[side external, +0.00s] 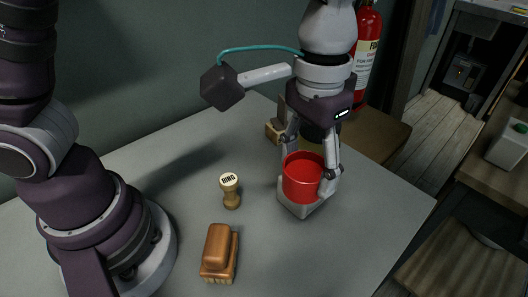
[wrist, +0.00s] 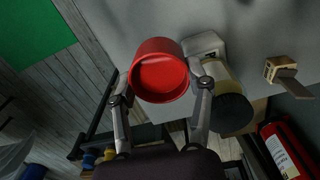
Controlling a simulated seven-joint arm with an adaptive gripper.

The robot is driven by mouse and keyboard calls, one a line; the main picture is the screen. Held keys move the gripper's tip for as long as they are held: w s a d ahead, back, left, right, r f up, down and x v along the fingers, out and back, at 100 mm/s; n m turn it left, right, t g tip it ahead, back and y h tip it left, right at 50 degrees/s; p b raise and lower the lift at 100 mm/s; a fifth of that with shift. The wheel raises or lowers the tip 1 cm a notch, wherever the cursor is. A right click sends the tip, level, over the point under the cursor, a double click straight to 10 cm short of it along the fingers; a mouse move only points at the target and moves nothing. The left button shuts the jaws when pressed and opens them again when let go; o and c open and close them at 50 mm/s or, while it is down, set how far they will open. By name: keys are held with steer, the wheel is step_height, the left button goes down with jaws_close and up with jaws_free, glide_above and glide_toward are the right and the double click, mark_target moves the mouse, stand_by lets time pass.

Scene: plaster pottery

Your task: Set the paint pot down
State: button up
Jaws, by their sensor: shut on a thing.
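The red paint pot (side external: 302,178) is upright between the fingers of my gripper (side external: 308,170), at the right part of the grey table (side external: 370,215). My gripper is shut on the pot, with one finger on each side. In the side view the pot overlaps a pale grey block (side external: 300,209) below it. I cannot tell whether the pot touches that block. In the wrist view the pot (wrist: 160,72) is between the two fingertips (wrist: 162,88), and its red inside shows. The pale block (wrist: 205,45) shows just right of it.
A dark-topped round container (wrist: 232,105) stands close to the right finger. A stamp marked BING (side external: 230,190) and a brown wooden-handled brush (side external: 219,252) are left of the pot. A small wooden-based item (side external: 274,130) is behind. Bare table lies right and front.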

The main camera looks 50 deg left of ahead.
mark_target(305, 275)
steer(key=s+d+m, duration=0.2)
steer(key=d+m, duration=0.1)
steer(key=d, duration=0.2)
steer(key=shift+n, duration=0.3)
steer(key=f, duration=1.5)
steer(key=shift+w+a+f, duration=0.1)
steer(key=shift+a+f, duration=0.2)
steer(key=shift+a, duration=0.05)
steer(key=o, duration=1.2)
steer(key=shift+f, duration=0.1)
steer(key=shift+c, duration=0.2)
